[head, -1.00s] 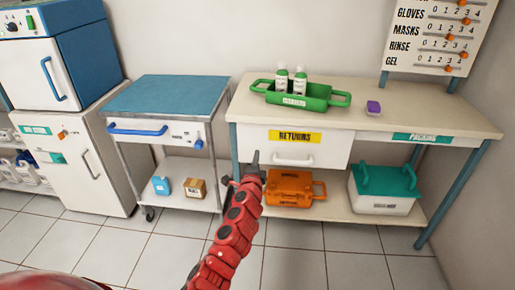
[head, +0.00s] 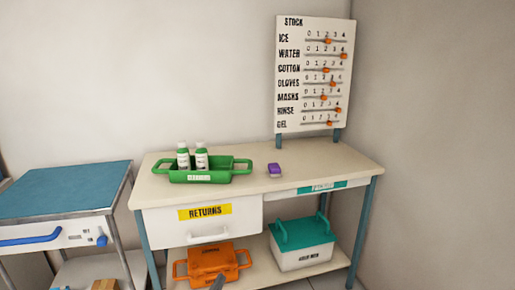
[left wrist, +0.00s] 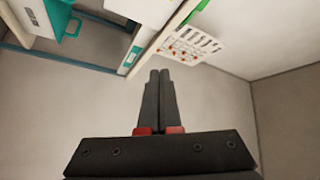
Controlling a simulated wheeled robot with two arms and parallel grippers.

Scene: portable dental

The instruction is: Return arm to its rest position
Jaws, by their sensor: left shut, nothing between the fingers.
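My left gripper (left wrist: 160,75) is shut and empty in the left wrist view, its two dark fingers side by side. In the head view only a dark tip of it (head: 218,283) shows at the bottom edge, in front of the orange case (head: 212,261). The rest of my left arm is out of the head view. My right gripper is in neither view.
A beige workbench (head: 330,158) carries a green tray (head: 217,177) with two bottles and a small purple item (head: 274,169). A teal-lidded box (head: 301,257) sits on its lower shelf. The stock board (head: 314,75) stands behind. A blue-topped cart (head: 62,190) is left.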

